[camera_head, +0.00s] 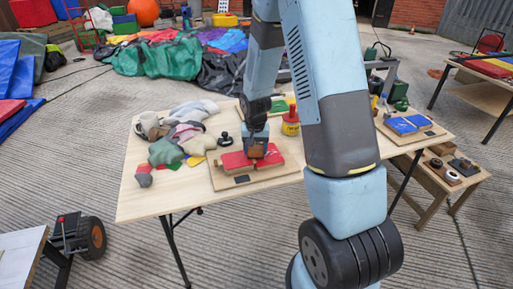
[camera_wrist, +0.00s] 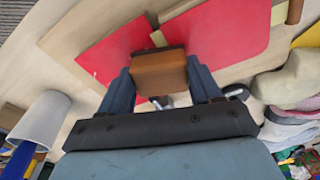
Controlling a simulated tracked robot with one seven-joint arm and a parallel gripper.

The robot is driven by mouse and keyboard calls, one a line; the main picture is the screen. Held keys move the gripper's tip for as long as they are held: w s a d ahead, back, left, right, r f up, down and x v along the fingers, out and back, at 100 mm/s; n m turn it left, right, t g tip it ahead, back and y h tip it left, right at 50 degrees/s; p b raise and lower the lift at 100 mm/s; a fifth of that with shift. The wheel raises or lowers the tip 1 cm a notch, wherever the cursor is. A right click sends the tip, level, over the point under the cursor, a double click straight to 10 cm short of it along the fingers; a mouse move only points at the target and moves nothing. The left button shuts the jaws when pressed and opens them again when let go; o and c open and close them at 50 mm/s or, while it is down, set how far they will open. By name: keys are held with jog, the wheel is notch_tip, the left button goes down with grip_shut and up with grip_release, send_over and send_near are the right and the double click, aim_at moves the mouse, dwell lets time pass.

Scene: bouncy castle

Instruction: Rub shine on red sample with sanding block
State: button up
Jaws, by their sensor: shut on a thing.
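The red sample (camera_head: 235,161) lies on a wooden board on the table, near its front edge. In the wrist view it shows as two red pieces (camera_wrist: 225,35) with a pale strip between them. My gripper (camera_wrist: 165,85) is shut on the brown sanding block (camera_wrist: 160,70), which also shows in the head view (camera_head: 271,154). The block is over the inner end of the left red piece, close to the pale strip. I cannot tell whether its underside touches the red surface. The block hides part of the sample.
A heap of cloth scraps (camera_head: 183,138) lies left of the board. A red and yellow tin (camera_head: 291,121) stands behind it, and a small black knob-like item (camera_head: 225,139) sits near the cloths. A blue sample (camera_head: 407,124) lies at the right. The table's front left (camera_head: 150,200) is clear.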

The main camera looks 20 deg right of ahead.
aim_at(276, 153)
jog(key=shift+f, duration=0.3)
jog(key=shift+d+r, duration=0.1)
jog(key=shift+d, duration=1.4)
jog(key=shift+d+f, duration=0.15)
jog(key=shift+d, duration=1.25)
jog(key=shift+d+f, duration=0.1)
jog(key=shift+d, duration=1.25)
jog(key=shift+d+f, duration=0.15)
